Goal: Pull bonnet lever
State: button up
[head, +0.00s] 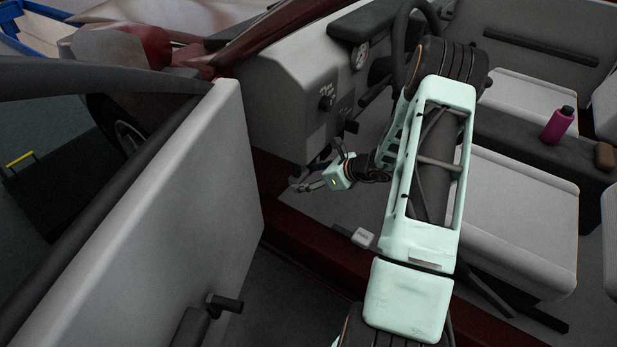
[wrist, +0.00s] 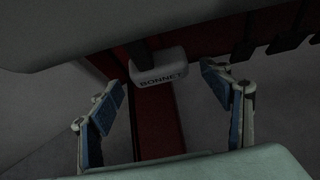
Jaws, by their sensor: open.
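The bonnet lever (wrist: 158,75) is a pale grey handle marked "BONNET" on a dark stem, low in the footwell in the wrist view. My gripper (wrist: 163,82) is open. Its two blue-padded fingers stand left and right of the lever in the picture, with the handle ahead, between the fingertips. I see no contact. In the head view my gripper (head: 308,186) reaches through the open door into the footwell under the dashboard. I cannot make out the bonnet lever there.
The open car door (head: 210,190) stands left of my arm. The steering wheel (head: 405,50) and dashboard (head: 285,95) are above the gripper. Dark pedals (wrist: 245,45) hang at upper right in the wrist view. A small white block (head: 362,237) is by the sill; seats are right.

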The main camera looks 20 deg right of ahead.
jog(key=v, duration=1.2)
